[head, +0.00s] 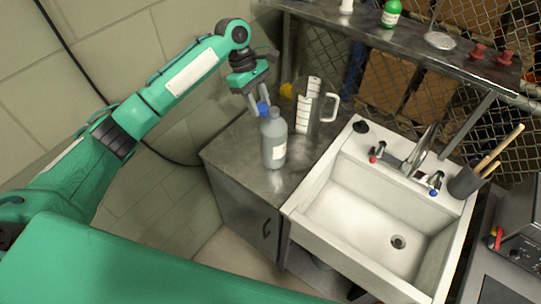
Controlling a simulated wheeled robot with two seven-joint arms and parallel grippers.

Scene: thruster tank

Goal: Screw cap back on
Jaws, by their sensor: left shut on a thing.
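A grey bottle (274,145) with a pale label stands upright on the metal counter (228,150), left of the sink. My left gripper (261,105) comes in from the upper left and points down at the bottle's top. It is shut on a small blue cap (263,109). The cap shows just left of the bottle's neck, close to it; I cannot tell whether they touch. My right gripper is not in view.
A clear measuring jug (309,105) stands right behind the bottle. A white sink (365,215) with a tap (422,150) lies to the right. A dark cup with brushes (466,182) stands at its far right corner. A shelf (400,40) with a green bottle (391,13) runs above.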

